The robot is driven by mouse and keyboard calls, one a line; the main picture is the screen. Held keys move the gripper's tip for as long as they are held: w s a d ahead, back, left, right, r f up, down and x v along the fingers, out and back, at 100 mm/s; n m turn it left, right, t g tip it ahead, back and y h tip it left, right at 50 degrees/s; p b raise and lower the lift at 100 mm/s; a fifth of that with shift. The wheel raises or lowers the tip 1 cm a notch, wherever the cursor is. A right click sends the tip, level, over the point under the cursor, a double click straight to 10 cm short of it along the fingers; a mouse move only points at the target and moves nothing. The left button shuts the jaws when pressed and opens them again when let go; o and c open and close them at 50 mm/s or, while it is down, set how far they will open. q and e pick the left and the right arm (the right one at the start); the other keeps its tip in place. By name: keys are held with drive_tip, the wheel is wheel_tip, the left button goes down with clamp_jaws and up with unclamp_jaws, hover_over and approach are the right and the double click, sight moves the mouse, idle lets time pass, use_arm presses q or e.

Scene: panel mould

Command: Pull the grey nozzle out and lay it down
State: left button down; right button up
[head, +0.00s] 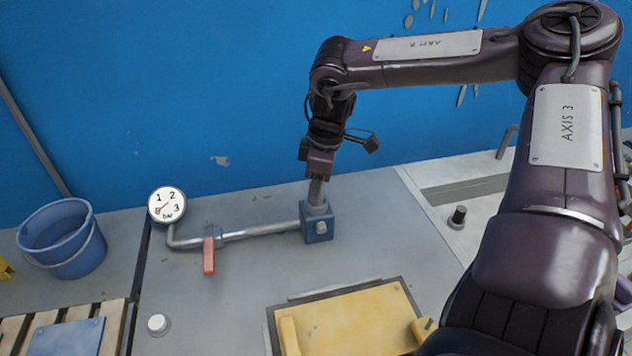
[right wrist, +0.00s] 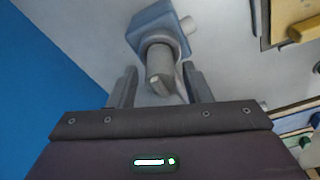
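The grey nozzle (right wrist: 160,68) stands upright in a blue block (head: 317,228) at the end of the pipe. In the right wrist view its slanted tip points toward the camera, and the blue block (right wrist: 150,28) is behind it. My right gripper (head: 316,190) is directly above the block, pointing down. In the right wrist view the fingers of this gripper (right wrist: 159,77) are apart, one on each side of the nozzle, with a visible gap on the left. Whether the right finger touches it is unclear. In the head view the fingers and the nozzle overlap. My left gripper is out of view.
A pipe (head: 262,232) runs left from the block to a red-handled valve (head: 208,255) and a pressure gauge (head: 167,204). A yellow panel (head: 350,325) in a mould lies in front. A blue bucket (head: 62,240) stands left. Grey bench top is clear between valve and mould.

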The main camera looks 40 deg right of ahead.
clamp_jaws()
drive_tip(key=shift+r, duration=0.15)
drive_tip(key=shift+r+p, duration=1.55)
drive_tip(key=shift+r, duration=0.7)
drive_tip(key=shift+r, duration=0.1)
drive_tip(key=shift+r+p, duration=1.3)
drive_tip(key=shift+r, duration=0.65)
